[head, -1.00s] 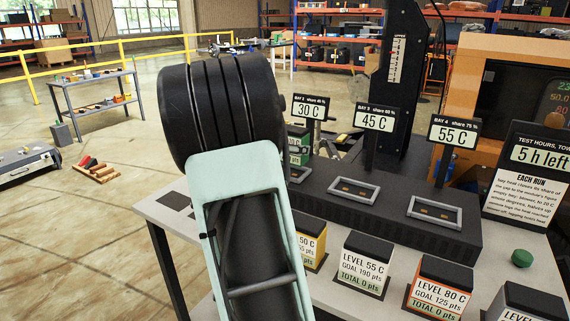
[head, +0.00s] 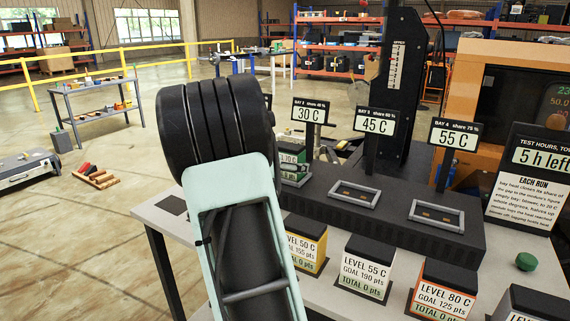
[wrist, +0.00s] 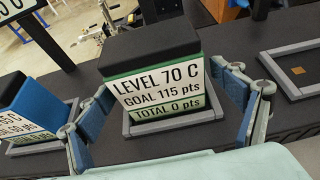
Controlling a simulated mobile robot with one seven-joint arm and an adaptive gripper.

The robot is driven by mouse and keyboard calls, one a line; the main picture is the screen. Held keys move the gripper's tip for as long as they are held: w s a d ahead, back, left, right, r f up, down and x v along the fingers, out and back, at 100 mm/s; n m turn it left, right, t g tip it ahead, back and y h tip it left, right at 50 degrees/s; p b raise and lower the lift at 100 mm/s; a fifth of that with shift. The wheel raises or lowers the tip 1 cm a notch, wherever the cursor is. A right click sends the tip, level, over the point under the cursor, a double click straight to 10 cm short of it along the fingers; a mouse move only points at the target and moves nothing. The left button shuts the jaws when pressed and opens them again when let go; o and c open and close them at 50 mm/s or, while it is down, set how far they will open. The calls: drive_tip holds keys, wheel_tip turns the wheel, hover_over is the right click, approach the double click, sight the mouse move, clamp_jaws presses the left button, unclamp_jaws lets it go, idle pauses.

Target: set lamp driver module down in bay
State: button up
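The lamp driver module, a dark-topped box with a green-edged label reading LEVEL 70 C (wrist: 160,88), stands upright inside a grey bay frame (wrist: 180,122) in the wrist view. My gripper (wrist: 168,86) has its blue fingers on either side of the module. Both fingers look spread, with gaps between them and its sides. In the head view the green module (head: 291,154) shows partly beside my arm, at the bay under the 30 C sign (head: 310,113). My arm hides most of that bay and of my gripper there.
Empty bay frames stand under the 45 C sign (head: 376,123) and the 55 C sign (head: 454,135). A blue module (wrist: 35,108) sits in the bay left of mine. Several other modules, including LEVEL 55 C (head: 365,268), line the table front.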

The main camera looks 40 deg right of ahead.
drive_tip(key=p+v, duration=0.2)
drive_tip(key=v, duration=1)
drive_tip(key=shift+r, duration=0.1)
